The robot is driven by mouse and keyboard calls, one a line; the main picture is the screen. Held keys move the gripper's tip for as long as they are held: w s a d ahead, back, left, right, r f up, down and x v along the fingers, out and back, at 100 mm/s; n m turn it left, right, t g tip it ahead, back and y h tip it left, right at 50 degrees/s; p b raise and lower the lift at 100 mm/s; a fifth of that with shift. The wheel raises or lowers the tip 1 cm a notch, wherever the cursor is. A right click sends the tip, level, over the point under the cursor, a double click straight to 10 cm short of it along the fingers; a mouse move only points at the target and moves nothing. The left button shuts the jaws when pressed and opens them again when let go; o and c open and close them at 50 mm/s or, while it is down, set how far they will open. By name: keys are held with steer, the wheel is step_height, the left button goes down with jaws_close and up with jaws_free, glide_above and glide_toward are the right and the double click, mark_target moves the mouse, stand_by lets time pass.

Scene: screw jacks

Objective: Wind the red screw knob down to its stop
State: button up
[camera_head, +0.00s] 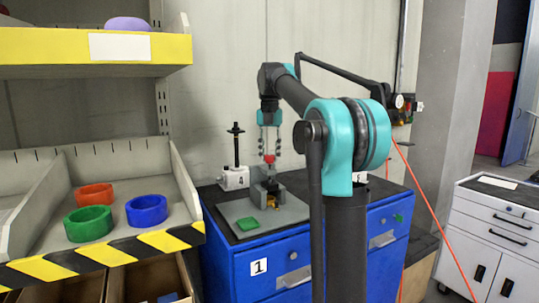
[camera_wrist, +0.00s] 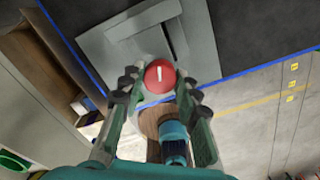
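The red screw knob (camera_head: 269,158) tops a dark screw jack (camera_head: 270,185) on a grey plate (camera_head: 290,212) on the blue cabinet. In the wrist view the knob (camera_wrist: 160,75) is round, with a white line mark pointing up the picture. My gripper (camera_head: 269,148) points down over the knob. In the wrist view its two fingers (camera_wrist: 160,88) are open, one on each side of the knob, with a narrow gap visible on both sides. The jack's screw below the knob is mostly hidden in the wrist view.
A white block with a black upright screw (camera_head: 235,176) stands behind left on the blue cabinet (camera_head: 270,262). A shelf with coloured rings (camera_head: 88,223) is at left, a white drawer cabinet (camera_head: 492,238) at right.

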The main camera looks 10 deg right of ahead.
steer(key=c, duration=0.5)
steer(key=shift+c, duration=0.2)
steer(key=shift+m, duration=0.5)
